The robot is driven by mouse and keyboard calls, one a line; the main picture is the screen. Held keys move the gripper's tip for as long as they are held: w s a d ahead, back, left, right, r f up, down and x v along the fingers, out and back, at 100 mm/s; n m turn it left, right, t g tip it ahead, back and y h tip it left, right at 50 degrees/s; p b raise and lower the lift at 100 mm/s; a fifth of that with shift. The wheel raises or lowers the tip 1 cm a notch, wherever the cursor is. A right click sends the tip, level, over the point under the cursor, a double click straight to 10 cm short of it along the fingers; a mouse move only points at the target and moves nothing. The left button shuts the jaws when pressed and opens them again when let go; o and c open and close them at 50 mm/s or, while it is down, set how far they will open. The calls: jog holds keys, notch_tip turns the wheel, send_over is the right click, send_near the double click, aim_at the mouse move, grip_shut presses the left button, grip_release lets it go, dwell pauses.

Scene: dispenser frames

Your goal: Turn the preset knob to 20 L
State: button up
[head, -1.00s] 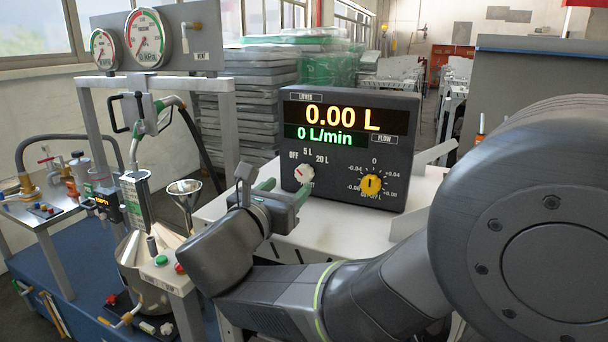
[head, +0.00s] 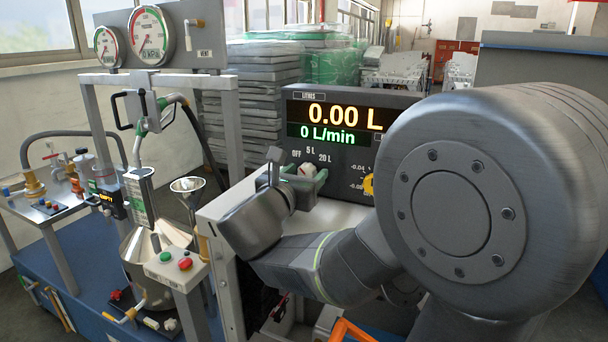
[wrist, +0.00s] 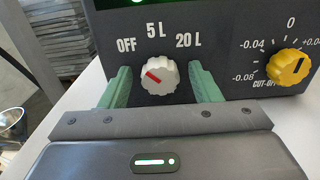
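The preset knob (wrist: 160,77) is white with a red mark, below the labels OFF, 5 L and 20 L on the dark display unit (wrist: 222,66). Its red mark points up and left, towards OFF. In the head view the knob (head: 306,170) shows partly between my fingers. My gripper (wrist: 160,82) is open, with one green finger left of the knob and one right of it. Gaps show between the fingers and the knob in the wrist view. The display reads 0.00 L and 0 L/min.
A yellow cut-off knob (wrist: 290,67) sits right of the preset knob on the same panel. A white surface (head: 342,214) lies under the unit. At left stand a metal funnel (head: 187,185), a green and a red button (head: 185,263), and gauges (head: 150,34) on a frame.

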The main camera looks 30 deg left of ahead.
jog(key=c, duration=0.9)
jog(key=shift+c, duration=0.2)
jog(key=shift+f+m+b, duration=0.15)
jog(key=shift+m+b, duration=0.15)
jog(key=shift+b, duration=0.3)
jog(key=m+b, duration=0.1)
jog(key=b, duration=0.1)
jog(key=m+b, duration=0.1)
jog(key=b, duration=0.1)
jog(key=shift+f+m, duration=0.25)
jog(key=shift+m, duration=0.05)
jog(key=m+b, duration=0.5)
jog(key=b, duration=0.3)
jog(key=m+b, duration=0.5)
jog(key=b, duration=0.2)
jog(key=shift+m, duration=0.4)
jog(key=m+b, duration=0.3)
jog(key=shift+r+m+b, duration=0.2)
jog(key=shift+m+b, duration=0.2)
